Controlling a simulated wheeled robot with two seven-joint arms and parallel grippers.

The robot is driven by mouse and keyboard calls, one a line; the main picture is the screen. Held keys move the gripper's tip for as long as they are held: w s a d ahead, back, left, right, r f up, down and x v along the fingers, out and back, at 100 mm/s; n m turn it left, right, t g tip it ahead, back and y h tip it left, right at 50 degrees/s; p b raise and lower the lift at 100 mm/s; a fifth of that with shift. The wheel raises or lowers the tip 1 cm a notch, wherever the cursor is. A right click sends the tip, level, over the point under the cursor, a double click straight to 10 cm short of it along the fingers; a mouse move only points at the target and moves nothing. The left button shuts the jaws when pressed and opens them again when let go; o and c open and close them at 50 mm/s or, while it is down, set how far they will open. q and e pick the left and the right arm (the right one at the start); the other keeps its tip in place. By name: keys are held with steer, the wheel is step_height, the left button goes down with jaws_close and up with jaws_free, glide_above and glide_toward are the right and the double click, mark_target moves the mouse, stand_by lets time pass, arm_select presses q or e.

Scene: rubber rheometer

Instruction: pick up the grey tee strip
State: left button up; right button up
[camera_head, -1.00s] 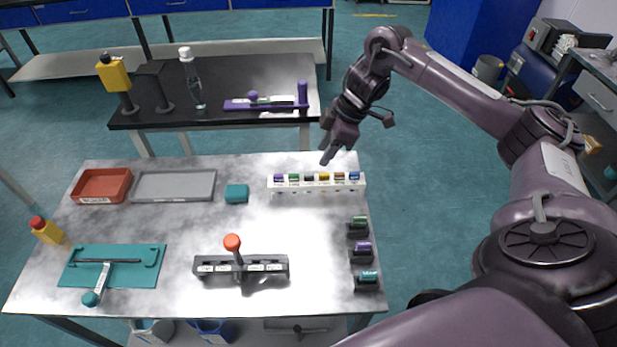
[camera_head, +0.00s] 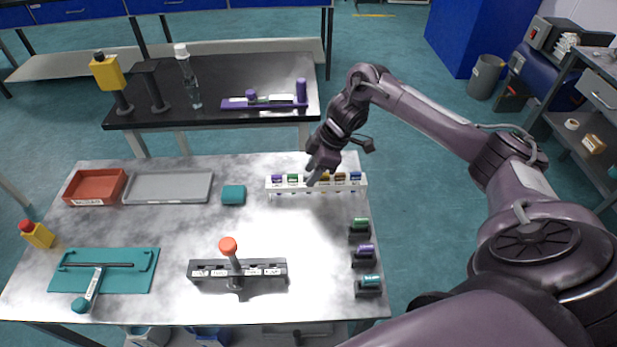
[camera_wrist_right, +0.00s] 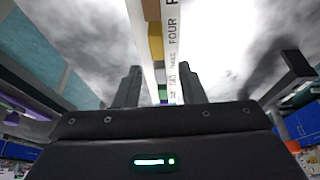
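A white rack (camera_head: 345,186) on the metal table holds a row of coloured pieces. In the head view, the dark grey piece, which I take for the grey tee strip, is mostly hidden behind my right gripper (camera_head: 313,180). In the right wrist view a greyish piece (camera_wrist_right: 159,76) sits in the rack between a yellow one (camera_wrist_right: 156,42) and a green one. My right gripper (camera_wrist_right: 158,85) is open above the rack, one finger on each side of the row, with nothing clearly held. My left gripper is not in view.
A teal block (camera_head: 233,195) lies left of the rack. Small dark holders (camera_head: 361,256) line the right table edge. A dark stand with a red-knobbed handle (camera_head: 228,246) is at the front. A grey tray (camera_head: 168,201) and red tray (camera_head: 95,201) lie left. The table centre is clear.

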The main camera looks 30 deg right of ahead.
jaws_close()
steer(key=shift+r, duration=0.15)
steer(key=shift+r, duration=0.25)
step_height(320, 180, up, 6)
steer(key=shift+w+f+p, duration=0.1)
steer(key=shift+p, duration=0.35)
step_height(320, 180, up, 14)
steer(key=p, duration=0.6)
steer(key=shift+f, duration=0.25)
